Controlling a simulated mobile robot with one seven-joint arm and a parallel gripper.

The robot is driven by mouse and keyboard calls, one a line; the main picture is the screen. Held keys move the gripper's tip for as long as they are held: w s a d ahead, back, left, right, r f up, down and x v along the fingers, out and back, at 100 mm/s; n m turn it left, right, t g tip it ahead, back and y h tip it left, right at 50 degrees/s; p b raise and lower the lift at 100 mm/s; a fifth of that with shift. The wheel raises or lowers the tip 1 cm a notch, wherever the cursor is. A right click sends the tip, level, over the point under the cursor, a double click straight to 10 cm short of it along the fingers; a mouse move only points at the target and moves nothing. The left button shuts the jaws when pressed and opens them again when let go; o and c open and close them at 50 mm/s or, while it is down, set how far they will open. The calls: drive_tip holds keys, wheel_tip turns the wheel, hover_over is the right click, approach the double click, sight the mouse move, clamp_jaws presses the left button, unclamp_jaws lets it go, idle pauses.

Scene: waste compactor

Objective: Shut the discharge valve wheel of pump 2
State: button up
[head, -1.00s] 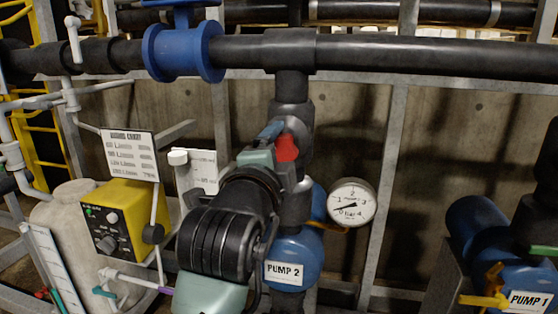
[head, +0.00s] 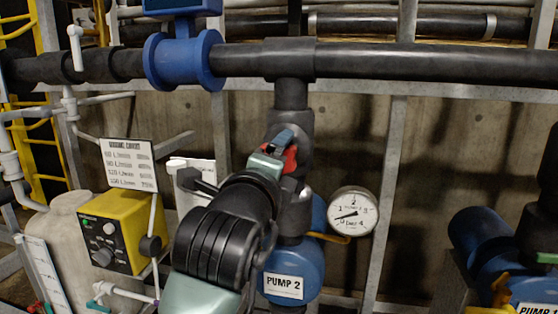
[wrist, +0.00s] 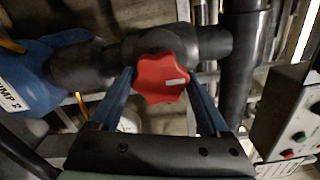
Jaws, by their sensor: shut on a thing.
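The red valve wheel (wrist: 160,78) sits on the dark pipe fitting above pump 2. In the wrist view it lies between the two blue fingers of my gripper (wrist: 163,92), which is shut on it. In the head view my gripper (head: 286,148) reaches the wheel from the front left, and only part of the red wheel (head: 291,160) shows behind the fingers. The blue pump 2 (head: 308,262) stands below, with its white "PUMP 2" label (head: 283,285). How far the wheel is turned cannot be told.
A round pressure gauge (head: 353,213) is close to the right of the fitting. A yellow control box (head: 118,230) and a white tank stand at the left. A black pipe (head: 430,62) crosses above. Pump 1 (head: 500,260) is at the far right.

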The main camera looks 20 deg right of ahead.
drive_tip(key=o, duration=1.2)
drive_tip(key=p+v, duration=0.1)
drive_tip(key=v, duration=1.2)
drive_tip(key=shift+p, duration=0.35)
drive_tip(key=s+a+r+n+t+y+p, duration=0.1)
drive_tip(key=s+a+r+n+t+y, duration=0.25)
drive_tip(key=r+n, duration=0.45)
drive_tip(key=s+a+r+n+t+y, duration=0.35)
drive_tip(key=r+n+t, duration=0.2)
drive_tip(key=n, duration=0.55)
drive_tip(key=s+a+r+n+t+y+p, duration=0.1)
drive_tip(key=s+a+r+n+t+y, duration=0.2)
drive_tip(key=r+n, duration=0.5)
drive_tip(key=shift+n, duration=0.5)
drive_tip(key=r+p, duration=2.4)
drive_tip(key=p, duration=0.1)
drive_tip(key=w+a+r+p, duration=0.1)
drive_tip(key=r+p, duration=1.1)
drive_tip(key=shift+r+p, duration=0.3)
